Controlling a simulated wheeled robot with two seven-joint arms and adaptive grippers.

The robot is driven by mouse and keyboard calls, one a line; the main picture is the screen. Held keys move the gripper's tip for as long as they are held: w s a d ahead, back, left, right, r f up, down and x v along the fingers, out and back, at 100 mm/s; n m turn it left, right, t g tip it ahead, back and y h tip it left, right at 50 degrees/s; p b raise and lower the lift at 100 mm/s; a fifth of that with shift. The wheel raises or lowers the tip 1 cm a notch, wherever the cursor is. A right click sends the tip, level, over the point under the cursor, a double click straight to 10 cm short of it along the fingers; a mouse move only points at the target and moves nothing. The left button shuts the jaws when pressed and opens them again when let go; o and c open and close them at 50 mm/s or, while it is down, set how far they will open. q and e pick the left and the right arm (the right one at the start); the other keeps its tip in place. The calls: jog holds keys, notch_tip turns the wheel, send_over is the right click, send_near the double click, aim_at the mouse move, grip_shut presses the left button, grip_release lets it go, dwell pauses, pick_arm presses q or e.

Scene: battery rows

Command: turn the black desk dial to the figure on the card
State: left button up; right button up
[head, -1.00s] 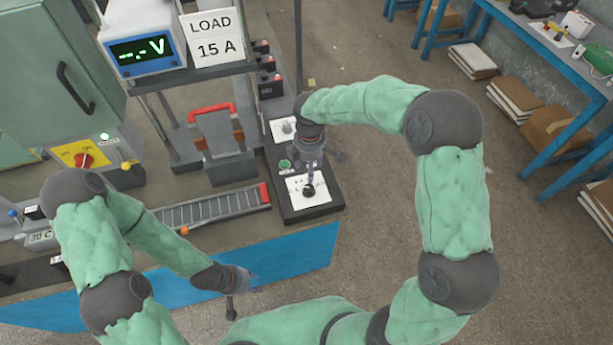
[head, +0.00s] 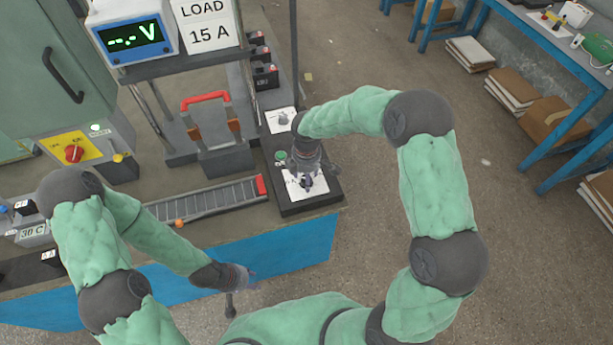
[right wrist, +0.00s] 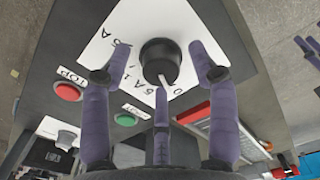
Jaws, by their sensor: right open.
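The card (head: 208,24) at the top of the head view reads "LOAD 15 A". The black desk dial (right wrist: 159,58) is a round knob with a white pointer line, on a white scale plate (right wrist: 120,30) with printed figures, partly covered. Its pointer faces the bottom of the right wrist view, slightly right. My right gripper (right wrist: 160,68) is open, its three fingers spread around the dial with visible gaps. In the head view this gripper (head: 307,178) hides most of the dial. My left gripper (head: 241,281) hangs in front of the bench; its fingers are too small to judge.
A green button (right wrist: 126,119) and a red button (right wrist: 68,91) sit beside the plate. Another white plate with a grey knob (head: 283,119) lies farther back. A meter (head: 133,37) shows "--.-V". A roller track (head: 205,203) lies left of the dial box.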

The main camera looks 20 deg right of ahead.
jog(key=shift+c, duration=0.3)
jog(key=c, duration=1.1)
